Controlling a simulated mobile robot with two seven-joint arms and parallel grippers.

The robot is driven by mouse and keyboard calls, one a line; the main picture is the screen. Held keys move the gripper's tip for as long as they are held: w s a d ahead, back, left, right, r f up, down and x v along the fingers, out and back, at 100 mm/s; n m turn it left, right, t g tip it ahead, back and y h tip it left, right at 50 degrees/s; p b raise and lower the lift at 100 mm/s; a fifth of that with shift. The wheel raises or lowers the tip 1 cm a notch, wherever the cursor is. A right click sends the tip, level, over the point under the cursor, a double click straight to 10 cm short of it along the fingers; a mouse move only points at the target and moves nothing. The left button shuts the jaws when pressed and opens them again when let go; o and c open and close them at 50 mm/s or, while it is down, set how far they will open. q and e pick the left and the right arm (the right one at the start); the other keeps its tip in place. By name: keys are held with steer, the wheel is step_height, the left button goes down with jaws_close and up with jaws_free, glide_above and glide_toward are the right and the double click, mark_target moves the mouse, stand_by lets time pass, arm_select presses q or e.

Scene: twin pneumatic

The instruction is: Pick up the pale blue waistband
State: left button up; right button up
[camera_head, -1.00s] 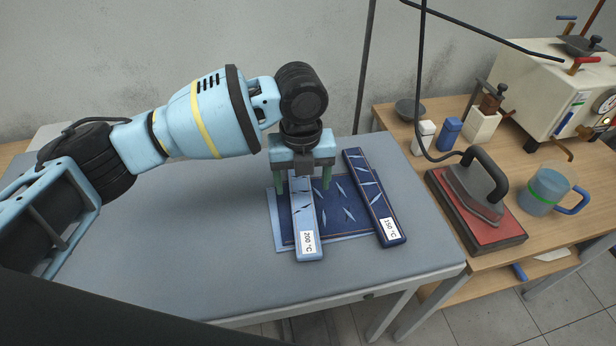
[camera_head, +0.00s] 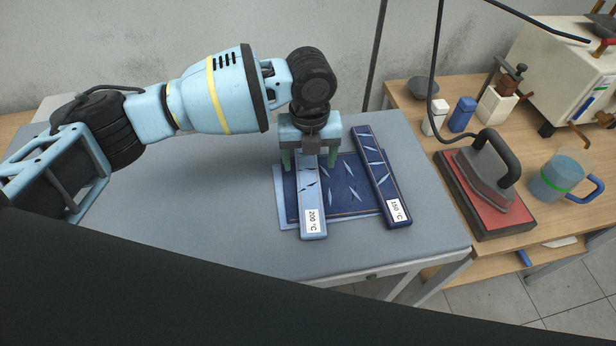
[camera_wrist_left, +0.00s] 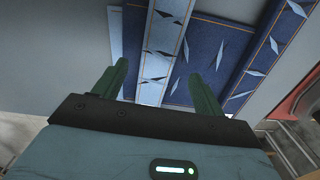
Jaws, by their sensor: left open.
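The pale blue waistband (camera_head: 312,190), with a "200 °C" label, lies over the left part of a dark blue cloth with pale slashes (camera_head: 345,185). It also shows in the left wrist view (camera_wrist_left: 165,38). My left gripper (camera_head: 312,165) is open over the waistband's far part, pointing down, with one finger on each side. In the left wrist view its green fingers (camera_wrist_left: 160,85) stand apart with the waistband between them. I cannot tell whether the fingers touch the cloth. My right gripper is not in view.
A dark blue waistband (camera_head: 381,180) labelled "150 °C" lies close to the right. On the wooden bench stand an iron (camera_head: 488,168) on a red pad, a blue jug (camera_head: 553,180) and small bottles. The grey table (camera_head: 200,200) is clear on the left.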

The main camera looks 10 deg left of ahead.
mark_target(308, 173)
arm_select(q)
steer(key=shift+w+a+f, duration=0.1)
steer(key=shift+a+f, duration=0.1)
steer(key=shift+f, duration=1.7)
steer(key=shift+c, duration=0.4)
steer(key=c, duration=1)
steer(key=shift+r, duration=0.15)
steer(key=shift+r, duration=0.55)
step_height(308, 173, up, 2)
steer(key=shift+r, duration=0.2)
steer(key=s+d, duration=0.1)
steer(key=s, duration=0.9)
steer(key=s+d+r+p, duration=0.1)
steer(key=s, duration=0.4)
steer(key=shift+s+d+r, duration=0.1)
steer(key=shift+s+d, duration=0.25)
steer(key=shift+s, duration=0.05)
